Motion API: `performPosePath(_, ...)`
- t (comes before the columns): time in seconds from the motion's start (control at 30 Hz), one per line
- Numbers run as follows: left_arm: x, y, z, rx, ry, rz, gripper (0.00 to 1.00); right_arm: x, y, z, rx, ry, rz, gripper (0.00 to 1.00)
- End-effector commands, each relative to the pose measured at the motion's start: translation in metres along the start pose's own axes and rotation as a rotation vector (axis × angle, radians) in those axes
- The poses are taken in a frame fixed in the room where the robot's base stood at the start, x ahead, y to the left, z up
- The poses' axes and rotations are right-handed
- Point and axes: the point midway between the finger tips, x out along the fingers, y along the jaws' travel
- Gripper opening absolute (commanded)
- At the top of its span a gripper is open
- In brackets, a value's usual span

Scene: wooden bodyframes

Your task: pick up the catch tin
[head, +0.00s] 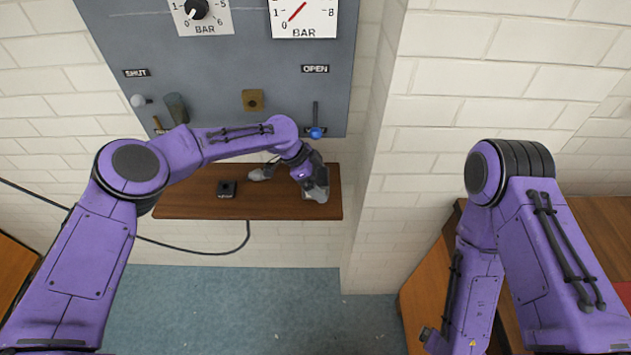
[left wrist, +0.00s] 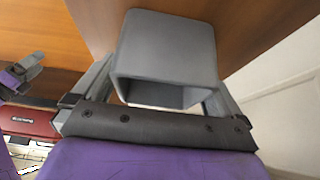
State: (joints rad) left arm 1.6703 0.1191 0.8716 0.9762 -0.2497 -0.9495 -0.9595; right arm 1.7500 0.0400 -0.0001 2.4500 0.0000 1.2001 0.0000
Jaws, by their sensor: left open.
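The catch tin (left wrist: 166,45) is a hollow grey box in the left wrist view, with its open side facing the lower part of the picture. My left gripper (left wrist: 155,88) is open, with one finger on each side of the tin. Whether the fingers touch it is unclear. In the head view my left gripper (head: 317,190) is at the right end of the brown wooden shelf (head: 180,203), and it mostly hides the tin. My right arm comes in from the right in the head view, and its gripper cannot be made out there.
A small black block (head: 227,189) sits on the shelf left of my gripper. Above is a grey panel (head: 215,65) with gauges and a blue-knobbed lever (head: 316,132). A white brick wall corner (head: 375,180) stands close to the right of the shelf.

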Motion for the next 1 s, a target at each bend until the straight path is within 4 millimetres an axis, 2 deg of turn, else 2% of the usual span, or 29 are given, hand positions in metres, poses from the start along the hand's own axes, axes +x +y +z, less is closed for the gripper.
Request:
performPosePath(0.03, 0.000, 0.000, 0.000, 0.000, 0.000, 0.000, 0.97, 0.000, 0.000, 0.000, 0.000, 0.000, 0.000, 0.96)
performPosePath(0.2, 0.000, 0.000, 0.001, 0.000, 0.000, 0.000, 0.41, 0.001, 0.000, 0.000, 0.000, 0.000, 0.000, 0.96)
performPosePath(0.27, 0.000, 0.000, 0.000, 0.000, 0.000, 0.000, 0.22, 0.001, 0.000, 0.000, 0.000, 0.000, 0.000, 0.96)
performPosePath(0.3, -0.002, -0.001, -0.001, 0.000, 0.002, -0.003, 0.15, 0.000, 0.000, 0.000, 0.000, 0.000, 0.000, 0.96)
performPosePath(0.63, -0.005, -0.001, -0.003, 0.001, 0.003, -0.004, 0.15, 0.004, 0.000, 0.002, 0.000, 0.000, 0.000, 0.96)
performPosePath(0.87, -0.028, -0.002, -0.016, 0.003, 0.003, -0.005, 0.15, 0.023, -0.002, 0.009, 0.000, 0.000, 0.000, 0.96)
performPosePath(1.0, -0.030, 0.016, -0.018, 0.003, 0.001, 0.000, 0.15, 0.026, -0.002, 0.011, 0.000, 0.000, 0.000, 0.96)
